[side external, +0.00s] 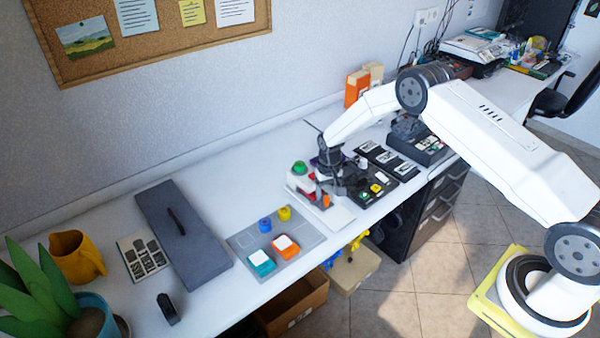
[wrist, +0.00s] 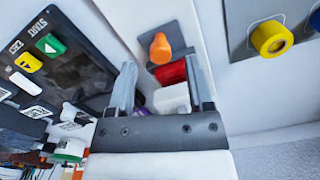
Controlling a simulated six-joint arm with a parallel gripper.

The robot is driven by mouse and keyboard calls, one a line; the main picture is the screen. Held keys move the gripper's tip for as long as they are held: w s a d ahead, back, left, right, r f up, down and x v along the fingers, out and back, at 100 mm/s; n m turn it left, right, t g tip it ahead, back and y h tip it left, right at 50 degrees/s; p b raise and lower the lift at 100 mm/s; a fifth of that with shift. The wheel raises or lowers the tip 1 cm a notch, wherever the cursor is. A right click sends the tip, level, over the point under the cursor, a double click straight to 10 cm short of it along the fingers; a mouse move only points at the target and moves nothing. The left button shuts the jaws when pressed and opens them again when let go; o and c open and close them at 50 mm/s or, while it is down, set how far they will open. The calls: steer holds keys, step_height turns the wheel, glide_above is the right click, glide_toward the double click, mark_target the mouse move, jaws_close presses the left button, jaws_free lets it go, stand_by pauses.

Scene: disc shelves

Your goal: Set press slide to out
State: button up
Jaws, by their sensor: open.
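The press (side external: 303,178) stands on a white base near the middle of the desk, with a green knob on top and red and white parts. An orange knob (wrist: 160,47) on a grey plate lies just beyond my fingertips in the wrist view. It also shows low at the press front in the side view (side external: 326,201). I cannot tell for sure which part is the slide. A red part (wrist: 172,73) and a white block (wrist: 172,99) show between my fingers. My gripper (wrist: 162,64) is open, pointing down close beside the press; its fingertips are partly hidden in the side view.
A black control panel (wrist: 75,65) with green and yellow buttons lies beside the press. A grey board (side external: 244,241) with blue and yellow knobs and teal and orange blocks is on the other side. A dark grey lidded slab (side external: 190,250) lies farther left.

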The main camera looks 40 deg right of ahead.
steer(key=shift+f, duration=0.9)
steer(key=shift+c, duration=0.2)
jaws_close()
stand_by(0.8)
